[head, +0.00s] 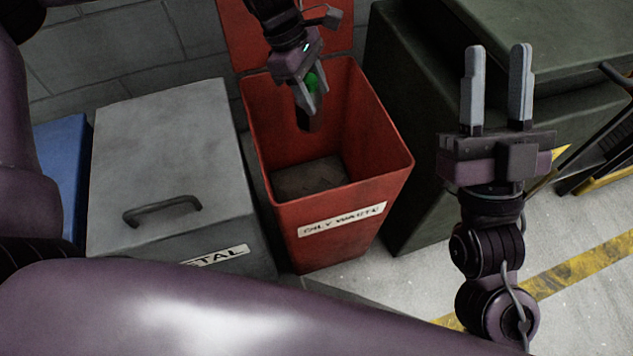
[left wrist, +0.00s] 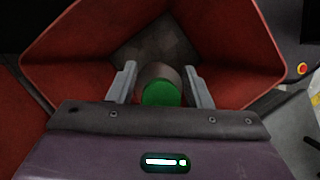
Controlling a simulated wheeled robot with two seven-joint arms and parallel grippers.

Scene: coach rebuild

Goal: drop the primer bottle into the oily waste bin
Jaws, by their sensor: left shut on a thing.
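The red oily waste bin (head: 342,222) stands open in the middle of the head view, with its lid raised at the back. My left gripper (head: 311,100) is over the bin's opening, pointing down, and is shut on the primer bottle (head: 309,121), a dark bottle with a green top. In the left wrist view the bottle's green cap (left wrist: 161,94) sits between the two fingers, with the bin's red walls (left wrist: 70,50) around and its dark floor beyond. My right gripper (head: 496,90) is open and empty, pointing up, right of the bin.
A grey metal bin (head: 165,165) with a closed, handled lid stands left of the red bin, with a blue bin (head: 62,165) beyond it. A dark green cabinet (head: 415,130) is close on the right. Floor with yellow striping (head: 590,265) lies at the lower right.

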